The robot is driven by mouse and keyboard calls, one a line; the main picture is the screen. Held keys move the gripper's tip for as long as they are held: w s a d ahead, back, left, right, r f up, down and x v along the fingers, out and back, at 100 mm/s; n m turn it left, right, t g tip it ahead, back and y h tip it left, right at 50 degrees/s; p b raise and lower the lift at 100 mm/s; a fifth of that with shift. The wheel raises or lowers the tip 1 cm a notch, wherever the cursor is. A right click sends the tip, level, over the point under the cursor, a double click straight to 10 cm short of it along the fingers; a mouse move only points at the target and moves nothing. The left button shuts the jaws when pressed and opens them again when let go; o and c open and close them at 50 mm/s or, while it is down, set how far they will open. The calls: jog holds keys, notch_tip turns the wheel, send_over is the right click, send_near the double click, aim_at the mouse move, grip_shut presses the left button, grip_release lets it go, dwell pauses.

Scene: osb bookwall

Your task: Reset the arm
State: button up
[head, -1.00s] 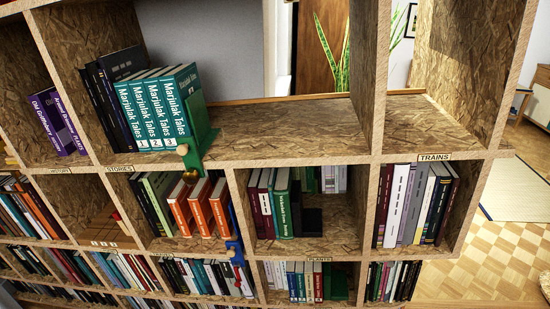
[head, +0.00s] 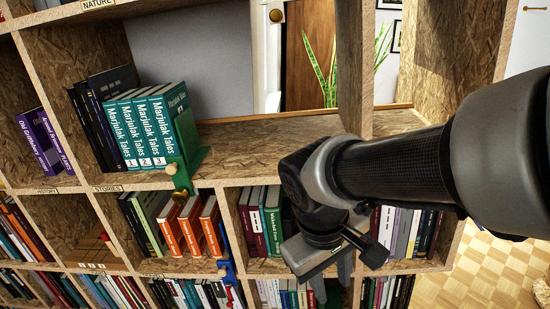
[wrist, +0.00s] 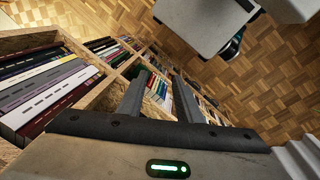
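My arm (head: 390,165) reaches in from the right edge of the head view, across the front of the bookshelf. Its wrist bends downward, and my gripper (head: 334,284) points down in front of the lower right compartments, its fingers partly hidden by the wrist. In the wrist view my gripper (wrist: 158,77) shows two dark fingers with a gap between them. Nothing is between them, so it is open and empty. The arm hides part of the middle shelf and some books behind it.
The bookshelf (head: 290,134) fills most of the head view. Teal Marjulak Tales books (head: 148,131) stand beside a green bookend (head: 186,160). Orange books (head: 188,228) stand below, near a blue bookend (head: 226,268). In the wrist view, parquet floor (wrist: 255,90) lies open beside the shelf.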

jog(key=s+d+r+m+t+p, duration=0.1)
jog(key=r+m+p, duration=0.1)
jog(key=r+p, duration=0.4)
jog(key=s+d+r+m+t+y+p, duration=0.1)
jog(key=r+p, duration=0.6)
jog(key=r, duration=0.5)
jog(key=s+d+r+m+t+y+p, duration=0.1)
jog(key=d+r+m+t+p, duration=0.1)
jog(key=r+p, duration=0.4)
notch_tip(320, 180, up, 4)
jog(key=shift+f+m, duration=0.2)
jog(key=shift+m, duration=0.1)
